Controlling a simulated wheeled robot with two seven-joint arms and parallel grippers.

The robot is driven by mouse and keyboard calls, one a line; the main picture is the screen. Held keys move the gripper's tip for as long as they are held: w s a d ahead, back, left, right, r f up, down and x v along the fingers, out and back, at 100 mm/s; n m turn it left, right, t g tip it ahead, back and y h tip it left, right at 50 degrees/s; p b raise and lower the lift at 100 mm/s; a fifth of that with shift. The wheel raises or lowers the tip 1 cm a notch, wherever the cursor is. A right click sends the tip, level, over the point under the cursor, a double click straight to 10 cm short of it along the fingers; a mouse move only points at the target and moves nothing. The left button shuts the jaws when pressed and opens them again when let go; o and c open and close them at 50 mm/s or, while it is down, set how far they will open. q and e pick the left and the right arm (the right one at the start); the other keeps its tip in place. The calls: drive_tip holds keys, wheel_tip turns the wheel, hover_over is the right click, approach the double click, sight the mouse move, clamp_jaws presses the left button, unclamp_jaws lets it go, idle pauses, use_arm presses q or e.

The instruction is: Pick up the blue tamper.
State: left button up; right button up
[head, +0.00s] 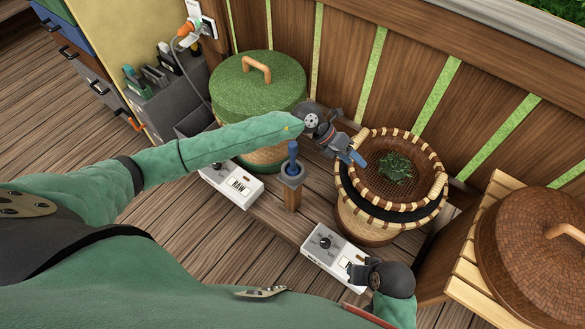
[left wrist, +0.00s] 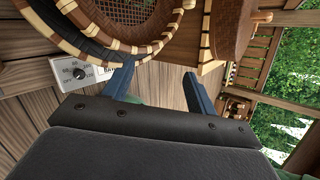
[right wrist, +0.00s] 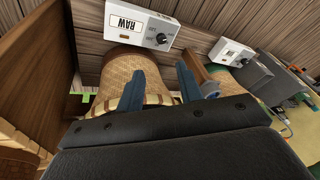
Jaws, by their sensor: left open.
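The blue tamper (head: 292,153) stands upright in a wooden post holder (head: 292,196) with a grey top, in the middle of the bench. In the right wrist view, the holder's wooden post (right wrist: 194,66) shows just right of the fingers, with a bit of blue at its top.
An open woven basket (head: 348,195) with a sieve of green leaves (head: 396,168) stands right of the holder. A green-lidded basket (head: 258,88) stands behind it. Two white control boxes (head: 233,184) (head: 334,257) flank the holder. A brown-lidded basket (head: 535,245) is at far right.

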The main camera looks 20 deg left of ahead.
use_arm(q)
drive_tip(key=w+a+f+m+y, duration=0.1)
drive_tip(key=w+a+f+y, duration=0.15)
drive_tip(key=a, duration=0.25)
drive_tip(key=w+a+f+y, duration=0.1)
drive_tip(key=a+y, duration=0.2)
drive_tip(key=a, duration=0.1)
drive_tip(key=y+b, duration=0.1)
drive_tip(key=y, duration=0.3)
hover_over(293, 143)
drive_tip(key=shift+d+t, duration=0.3)
drive_tip(key=shift+d, duration=0.1)
drive_tip(key=shift+a+f+y, duration=0.2)
drive_tip(key=shift+f+y, duration=0.05)
drive_tip(key=shift+f, duration=1.1)
drive_tip(key=f+p, duration=0.1)
drive_tip(key=f, duration=0.1)
drive_tip(key=f+p, duration=0.1)
drive_tip(key=f, duration=0.1)
drive_tip(key=shift+s+a, duration=0.15)
drive_tip(key=shift+a, duration=0.05)
drive_tip(key=shift+f, duration=0.55)
clamp_jaws()
use_arm(e)
drive_tip(key=v, duration=0.2)
drive_tip(key=d+v, duration=0.1)
drive_tip(key=v, duration=0.2)
drive_tip(key=shift+s+r, duration=0.1)
